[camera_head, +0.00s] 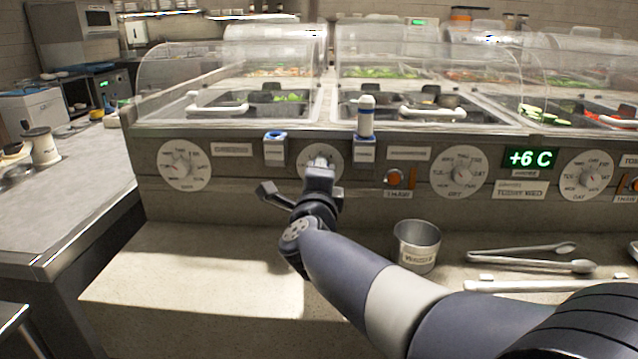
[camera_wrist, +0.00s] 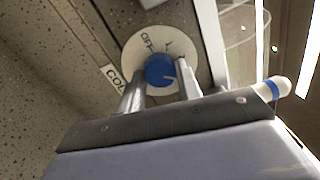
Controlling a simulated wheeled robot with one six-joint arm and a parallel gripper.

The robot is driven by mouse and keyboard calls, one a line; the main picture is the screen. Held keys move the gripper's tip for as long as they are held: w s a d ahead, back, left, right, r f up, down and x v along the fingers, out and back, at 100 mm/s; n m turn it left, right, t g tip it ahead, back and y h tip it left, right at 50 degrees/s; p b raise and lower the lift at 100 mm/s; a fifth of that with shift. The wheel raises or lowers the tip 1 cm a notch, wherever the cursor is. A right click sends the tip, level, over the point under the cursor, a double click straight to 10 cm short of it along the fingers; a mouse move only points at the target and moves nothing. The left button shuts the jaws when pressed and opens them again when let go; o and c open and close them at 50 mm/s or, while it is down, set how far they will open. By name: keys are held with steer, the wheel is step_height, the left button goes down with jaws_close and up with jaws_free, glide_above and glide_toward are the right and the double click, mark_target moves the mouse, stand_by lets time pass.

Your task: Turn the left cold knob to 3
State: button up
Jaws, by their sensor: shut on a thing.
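The cold knob (camera_wrist: 159,70) is blue with a white pointer mark in the wrist view. It sits on a round white dial (camera_wrist: 130,52) with "OFF" printed at its upper left; the other markings are hard to read. A label beginning "COL" (camera_wrist: 112,76) is beside the dial, partly hidden by a finger. My gripper (camera_wrist: 161,82) is shut on the knob, one finger on each side. In the head view my gripper (camera_head: 319,167) is against the second dial from the left (camera_head: 332,150) and hides the knob and much of the dial's lower part.
Day dials (camera_head: 184,172) (camera_head: 458,172) flank it on the panel. A blue-rimmed holder (camera_head: 275,150) and a blue-banded bottle (camera_head: 365,118) stand close by on either side. A metal pot (camera_head: 416,246) and tongs (camera_head: 535,262) lie on the counter; its left part (camera_head: 190,270) is clear.

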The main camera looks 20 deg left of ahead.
steer(key=shift+m, duration=0.4)
steer(key=o, duration=1)
steer(key=shift+s, duration=0.1)
steer(key=v, duration=1)
steer(key=shift+s+p, duration=0.3)
steer(key=shift+p, duration=0.1)
